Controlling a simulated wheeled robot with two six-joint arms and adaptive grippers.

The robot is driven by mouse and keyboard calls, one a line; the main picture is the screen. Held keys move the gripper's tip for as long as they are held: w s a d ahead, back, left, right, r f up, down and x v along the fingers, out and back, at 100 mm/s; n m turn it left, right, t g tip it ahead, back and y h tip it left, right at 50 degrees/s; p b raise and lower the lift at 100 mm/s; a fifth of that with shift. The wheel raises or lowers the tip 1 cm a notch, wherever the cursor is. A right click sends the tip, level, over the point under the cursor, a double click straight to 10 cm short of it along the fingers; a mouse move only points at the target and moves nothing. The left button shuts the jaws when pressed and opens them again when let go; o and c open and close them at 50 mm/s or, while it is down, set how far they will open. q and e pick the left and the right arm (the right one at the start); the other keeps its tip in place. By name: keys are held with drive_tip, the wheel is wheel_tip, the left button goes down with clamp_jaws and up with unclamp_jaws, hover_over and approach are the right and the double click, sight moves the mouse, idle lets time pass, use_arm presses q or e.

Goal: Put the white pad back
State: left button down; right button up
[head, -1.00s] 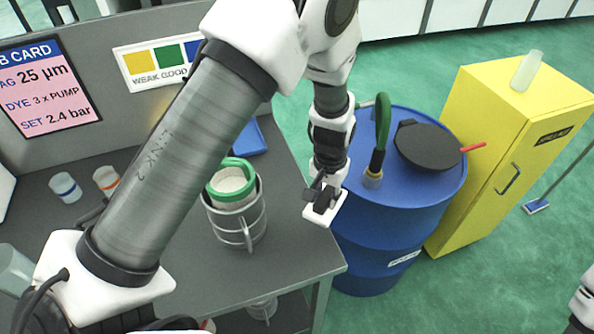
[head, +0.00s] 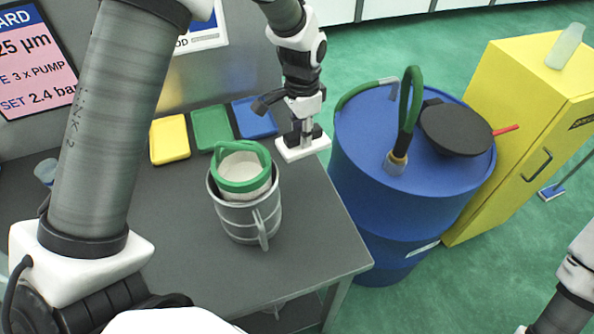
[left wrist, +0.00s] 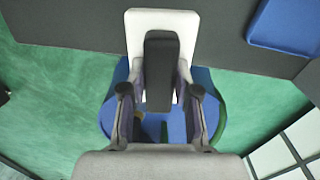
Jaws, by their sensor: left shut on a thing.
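The white pad (head: 303,148) is a flat white block with a dark grip on top, held above the right back edge of the grey table (head: 180,215). My left gripper (head: 303,137) is shut on the pad's grip, with the pad below the fingers. In the left wrist view, the pad (left wrist: 139,35) shows at the fingertips, with its dark grip between the fingers (left wrist: 160,90). Whether the pad touches the table cannot be told. My right gripper is not in view; only part of my right arm shows at the lower right.
A metal jug (head: 238,222) holding a green-rimmed white container (head: 243,186) stands on the table. Yellow (head: 170,139), green (head: 212,128) and blue (head: 254,118) trays lie behind it. A blue drum (head: 365,190) with a green hose stands at the right, before a yellow cabinet (head: 520,150).

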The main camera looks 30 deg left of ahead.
use_arm(q)
drive_tip(key=shift+w+a+f+m, duration=0.1)
drive_tip(key=shift+w+a+m, duration=0.1)
drive_tip(key=shift+a+m, duration=0.2)
drive_tip(key=shift+w+a+f+m, duration=0.1)
drive_tip(key=shift+w+a+m, duration=0.15)
drive_tip(key=shift+a, duration=0.25)
wheel_tip(320, 180, down, 9)
drive_tip(key=shift+s+d+r+p, duration=0.1)
drive_tip(key=shift+s+r+p, duration=0.1)
drive_tip(key=shift+p, duration=0.55)
drive_tip(key=shift+w+f, duration=0.1)
drive_tip(key=shift+f, duration=0.15)
drive_tip(key=c, duration=0.9)
unclamp_jaws()
drive_tip(key=shift+o, duration=0.2)
wheel_tip(320, 180, up, 12)
drive_tip(key=shift+f+b, duration=0.25)
drive_tip(key=shift+b, duration=0.75)
drive_tip(key=shift+r, duration=0.4)
